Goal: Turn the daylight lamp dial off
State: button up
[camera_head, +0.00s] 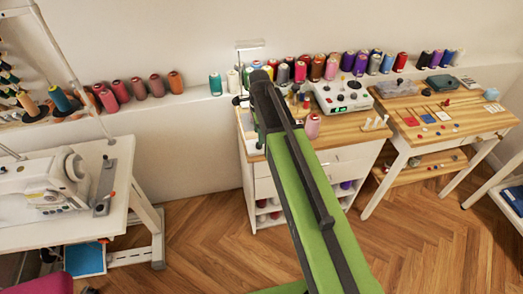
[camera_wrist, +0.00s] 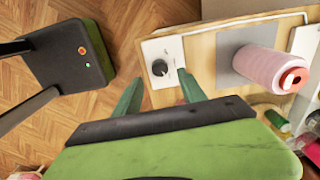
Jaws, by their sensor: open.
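In the wrist view a dark round dial (camera_wrist: 160,67) sits on a white plate (camera_wrist: 152,47) at the edge of a wooden tabletop. A pale cable runs from the plate along the table. The dial's setting is too small to read. My gripper (camera_wrist: 159,76) is open, its two green fingers apart on either side of the dial in the picture. I see no clear contact with it. In the head view my arm reaches to the wooden bench and hides the dial. A slim white lamp (camera_head: 250,45) stands behind the arm's end.
In the head view a white control box (camera_head: 342,96) with knobs is farther right on the bench (camera_head: 345,130). Several spools line the wall ledge. A sewing machine (camera_head: 45,185) is at left.

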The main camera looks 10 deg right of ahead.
notch_tip(320, 180, down, 5)
jog(key=b, duration=0.3)
jog(key=shift+f+b, duration=0.1)
jog(key=shift+b, duration=0.2)
jog(key=shift+c, duration=0.3)
